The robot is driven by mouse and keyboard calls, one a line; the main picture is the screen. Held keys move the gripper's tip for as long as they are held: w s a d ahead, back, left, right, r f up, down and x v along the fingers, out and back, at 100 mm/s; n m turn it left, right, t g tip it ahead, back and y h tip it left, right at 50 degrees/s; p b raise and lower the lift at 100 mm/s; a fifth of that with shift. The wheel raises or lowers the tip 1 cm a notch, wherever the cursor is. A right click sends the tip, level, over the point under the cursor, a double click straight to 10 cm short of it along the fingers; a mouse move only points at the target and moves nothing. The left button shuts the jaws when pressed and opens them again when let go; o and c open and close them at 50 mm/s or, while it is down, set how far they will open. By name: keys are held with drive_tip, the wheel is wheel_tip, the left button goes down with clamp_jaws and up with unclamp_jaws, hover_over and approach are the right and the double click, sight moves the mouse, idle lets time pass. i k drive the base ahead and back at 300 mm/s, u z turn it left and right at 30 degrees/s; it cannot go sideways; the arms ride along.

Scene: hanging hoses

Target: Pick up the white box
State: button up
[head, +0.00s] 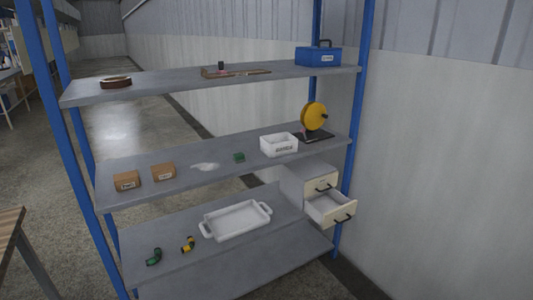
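A small open-topped white box (279,146) with a dark label on its front stands on the middle shelf (217,178), right of its centre. It sits upright. My gripper is not in the head view, so its state and its distance from the box do not show.
A green block (239,157) lies left of the box and a yellow reel (314,117) stands close on its right. Two brown boxes (163,172) are farther left. The upper shelf (173,83) is above. Blue posts (359,75) frame the rack. A drawer (331,208) below is open.

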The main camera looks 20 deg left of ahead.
sight(278, 144)
drive_tip(key=z, duration=0.75)
drive_tip(key=k, duration=0.2)
drive_tip(key=u, duration=2.3)
drive_tip(key=i, duration=1)
drive_tip(key=u, duration=0.1)
drive_tip(key=k, duration=0.45)
drive_tip(key=u, duration=0.1)
